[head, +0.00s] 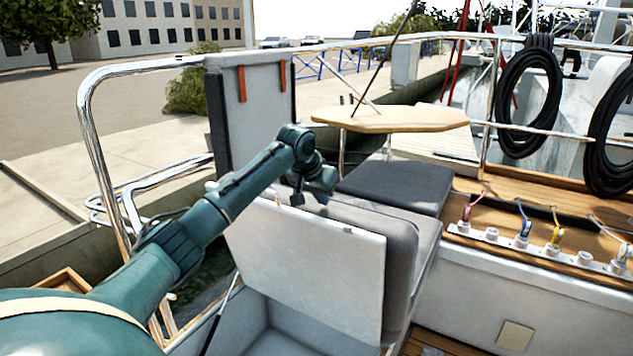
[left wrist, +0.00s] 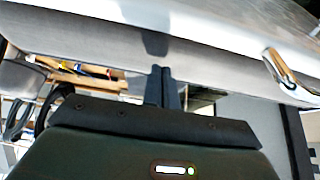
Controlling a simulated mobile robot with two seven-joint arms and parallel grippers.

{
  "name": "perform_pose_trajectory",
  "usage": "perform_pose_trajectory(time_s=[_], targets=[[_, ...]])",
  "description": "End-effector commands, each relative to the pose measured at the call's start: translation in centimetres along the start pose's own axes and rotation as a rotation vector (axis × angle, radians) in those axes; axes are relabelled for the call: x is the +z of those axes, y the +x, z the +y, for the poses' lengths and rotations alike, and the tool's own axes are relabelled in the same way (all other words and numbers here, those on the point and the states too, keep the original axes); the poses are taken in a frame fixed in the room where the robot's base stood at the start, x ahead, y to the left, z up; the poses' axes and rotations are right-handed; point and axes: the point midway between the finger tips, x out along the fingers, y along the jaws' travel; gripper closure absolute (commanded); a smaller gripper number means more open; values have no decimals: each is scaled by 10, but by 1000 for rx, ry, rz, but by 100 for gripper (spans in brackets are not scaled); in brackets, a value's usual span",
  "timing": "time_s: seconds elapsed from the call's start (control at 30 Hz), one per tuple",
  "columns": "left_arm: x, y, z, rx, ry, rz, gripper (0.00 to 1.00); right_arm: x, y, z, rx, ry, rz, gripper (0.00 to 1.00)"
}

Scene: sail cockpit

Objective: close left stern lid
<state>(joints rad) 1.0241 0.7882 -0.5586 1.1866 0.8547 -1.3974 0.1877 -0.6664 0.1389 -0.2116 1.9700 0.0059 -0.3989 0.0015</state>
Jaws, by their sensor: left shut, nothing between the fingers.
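The stern lid (head: 312,268) stands raised and tilted open, with its white underside facing me and a grey cushion (head: 402,262) on its far side. Below it the locker (head: 262,335) is open. My left gripper (head: 297,198) is at the lid's upper edge, near its top left part. In the left wrist view my left gripper (left wrist: 162,70) has its two dark fingers together, with nothing between them. Their tips are close to a grey padded edge (left wrist: 90,45); I cannot tell whether they touch it. My right gripper is not in view.
A dark cushion (head: 398,186) and a wooden table (head: 390,118) lie beyond the lid. An upright grey panel (head: 252,105) with orange straps and a steel rail (head: 88,125) stand at the left. A row of rope clutches (head: 540,248) is at the right.

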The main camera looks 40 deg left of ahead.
Motion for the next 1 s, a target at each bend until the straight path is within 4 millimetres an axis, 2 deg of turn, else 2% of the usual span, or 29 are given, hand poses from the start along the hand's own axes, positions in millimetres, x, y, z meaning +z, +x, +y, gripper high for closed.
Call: perform_pose_trajectory(time_s=[0.2,0.4,1.0], targets=[[21,-11,-2,-3,3,2,100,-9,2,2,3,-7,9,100],[33,-15,-1,-1,1,2,100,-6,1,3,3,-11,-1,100],[35,-12,0,0,0,22,100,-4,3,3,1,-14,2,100]])
